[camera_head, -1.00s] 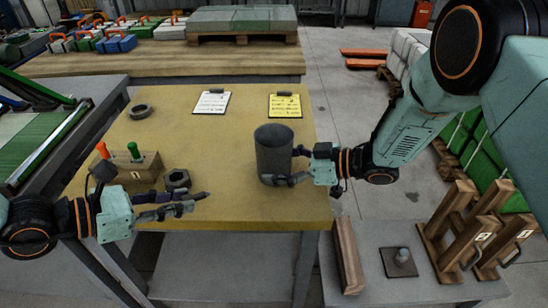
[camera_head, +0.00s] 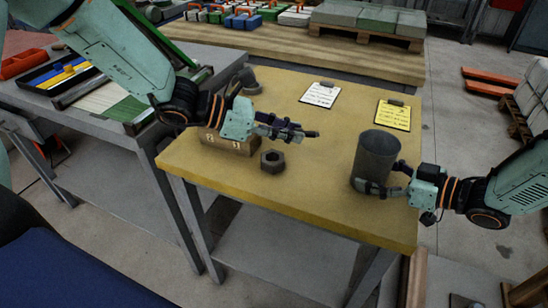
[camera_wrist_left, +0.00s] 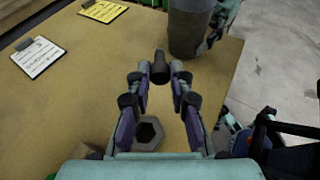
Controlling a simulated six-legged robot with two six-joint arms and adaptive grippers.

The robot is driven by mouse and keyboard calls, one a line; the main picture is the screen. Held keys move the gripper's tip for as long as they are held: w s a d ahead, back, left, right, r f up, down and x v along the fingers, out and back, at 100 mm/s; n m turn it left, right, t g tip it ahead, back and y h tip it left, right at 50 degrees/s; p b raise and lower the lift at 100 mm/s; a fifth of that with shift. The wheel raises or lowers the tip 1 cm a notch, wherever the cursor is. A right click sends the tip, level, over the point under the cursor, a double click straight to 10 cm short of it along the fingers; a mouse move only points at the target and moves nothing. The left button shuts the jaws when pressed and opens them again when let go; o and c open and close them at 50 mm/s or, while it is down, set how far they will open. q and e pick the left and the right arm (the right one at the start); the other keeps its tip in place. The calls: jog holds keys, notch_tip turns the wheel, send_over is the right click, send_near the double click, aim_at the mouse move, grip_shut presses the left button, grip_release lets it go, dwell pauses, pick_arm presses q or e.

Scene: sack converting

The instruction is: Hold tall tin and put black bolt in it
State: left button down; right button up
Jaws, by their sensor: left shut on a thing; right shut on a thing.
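The tall tin (camera_head: 375,158) is a dark grey, open-topped cylinder standing upright near the right side of the yellow-topped table. My right gripper (camera_head: 382,187) is shut on its lower part from the right; the tin also shows at the top of the left wrist view (camera_wrist_left: 188,28). My left gripper (camera_head: 298,134) is shut on the black bolt (camera_wrist_left: 160,68), which sticks out between its fingertips in the left wrist view. It holds the bolt above the table, left of the tin and apart from it. The fingers partly hide the bolt in the head view.
A dark hex nut (camera_head: 273,161) lies below my left gripper. A numbered wooden block (camera_head: 228,146) is beside it, partly hidden by my arm. A dark ring (camera_head: 250,88), a white clipboard (camera_head: 320,94) and a yellow clipboard (camera_head: 394,116) lie farther back. The tabletop between nut and tin is clear.

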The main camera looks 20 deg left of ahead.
pick_arm(q)
jog(key=m+g+h, duration=0.1)
jog(key=m+g, duration=0.1)
send_near(366, 132)
jog(key=r, duration=0.1)
jog(key=w+d+m+g+h, duration=0.1)
jog(key=d+m+g, duration=0.2)
jog(key=d, duration=0.5)
jog(key=shift+d+g, duration=0.3)
jog(key=shift+f, duration=1.45)
dwell(0.6)
jog(key=c, duration=1.4)
grip_release()
jog(key=shift+c, duration=0.2)
jog(key=shift+o, duration=0.4)
jog(key=o, duration=0.5)
jog(key=shift+c, duration=0.2)
